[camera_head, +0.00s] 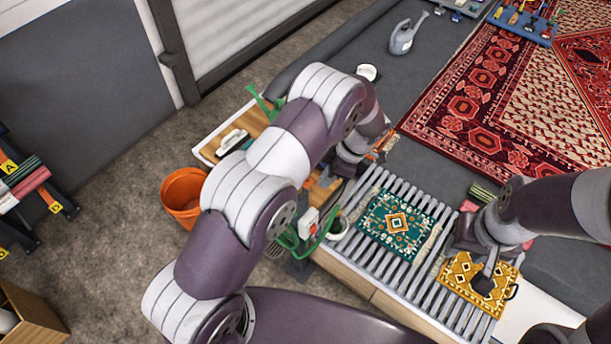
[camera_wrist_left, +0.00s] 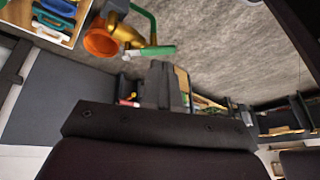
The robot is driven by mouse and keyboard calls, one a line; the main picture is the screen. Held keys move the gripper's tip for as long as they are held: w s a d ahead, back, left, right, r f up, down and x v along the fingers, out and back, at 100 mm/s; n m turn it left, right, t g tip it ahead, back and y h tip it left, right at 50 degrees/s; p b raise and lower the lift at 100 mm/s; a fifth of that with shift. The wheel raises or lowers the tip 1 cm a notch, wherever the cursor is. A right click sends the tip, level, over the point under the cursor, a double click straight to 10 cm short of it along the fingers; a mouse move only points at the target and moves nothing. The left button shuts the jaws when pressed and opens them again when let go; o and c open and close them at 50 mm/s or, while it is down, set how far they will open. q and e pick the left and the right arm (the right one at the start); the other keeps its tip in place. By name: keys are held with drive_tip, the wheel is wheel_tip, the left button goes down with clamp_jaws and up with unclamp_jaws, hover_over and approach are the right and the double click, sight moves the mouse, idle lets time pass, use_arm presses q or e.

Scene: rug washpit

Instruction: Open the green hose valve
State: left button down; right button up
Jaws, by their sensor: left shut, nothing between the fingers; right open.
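In the left wrist view a brass valve body (camera_wrist_left: 127,34) shows with a straight green handle (camera_wrist_left: 152,51) and a curved green hose (camera_wrist_left: 146,18). My left gripper (camera_wrist_left: 165,84) is shut and empty, with its fingertips below the green handle in that picture; whether they touch it I cannot tell. In the head view green hose-like parts (camera_head: 318,240) show beside the slatted bench, partly hidden by my left arm; the valve itself is not clear there. My right gripper (camera_head: 484,281) is open above a yellow patterned mat (camera_head: 458,282).
An orange bucket (camera_head: 183,194) stands on the floor left of my left arm; it also shows in the left wrist view (camera_wrist_left: 100,42). A large red rug (camera_head: 478,115) and a grey watering can (camera_head: 404,38) are farther back.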

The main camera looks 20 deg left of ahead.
use_arm(q)
drive_tip(key=s+a+f+n+b, duration=0.2)
drive_tip(key=a+f, duration=0.3)
drive_tip(key=f, duration=0.4)
drive_tip(key=shift+a+f+n+h+b, duration=0.3)
drive_tip(key=shift+n+b, duration=0.3)
drive_tip(key=shift+b, duration=0.2)
use_arm(e)
drive_tip(key=shift+s+f, duration=0.1)
drive_tip(key=shift+f, duration=0.8)
drive_tip(key=shift+d, duration=0.1)
